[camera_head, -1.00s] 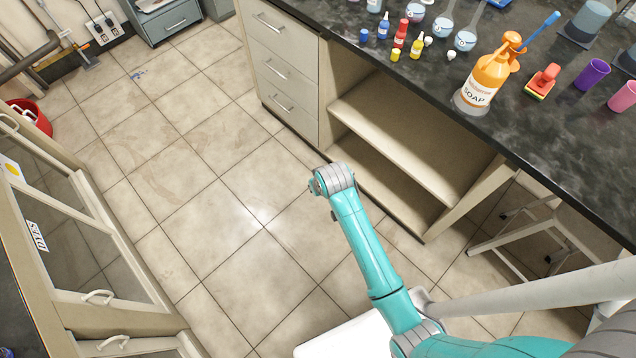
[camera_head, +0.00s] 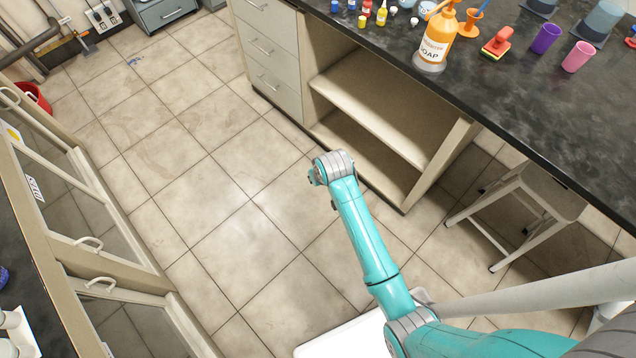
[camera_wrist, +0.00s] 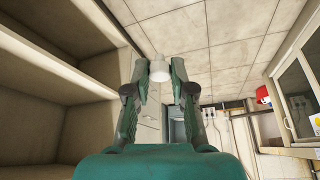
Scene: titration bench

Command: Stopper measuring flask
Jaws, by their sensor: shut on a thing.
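A small white stopper-like piece (camera_wrist: 159,71) sits between the fingertips of my gripper (camera_wrist: 158,78) in the wrist view; the fingers are closed on it. My gripper does not show in the head view, where only my arm is seen, out over the floor in front of the bench. At the top edge of the head view, part of a round flask (camera_head: 428,8) shows behind the soap bottle, its upper part cut off. Two small white stoppers (camera_head: 414,21) stand on the bench near it.
The black benchtop (camera_head: 480,85) runs along the upper right, with an orange soap bottle (camera_head: 437,40), a red brush (camera_head: 497,43), and purple (camera_head: 546,38) and pink (camera_head: 578,56) cups. Open shelves (camera_head: 385,110) and a stool (camera_head: 530,205) stand below. The middle floor (camera_head: 225,190) is clear.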

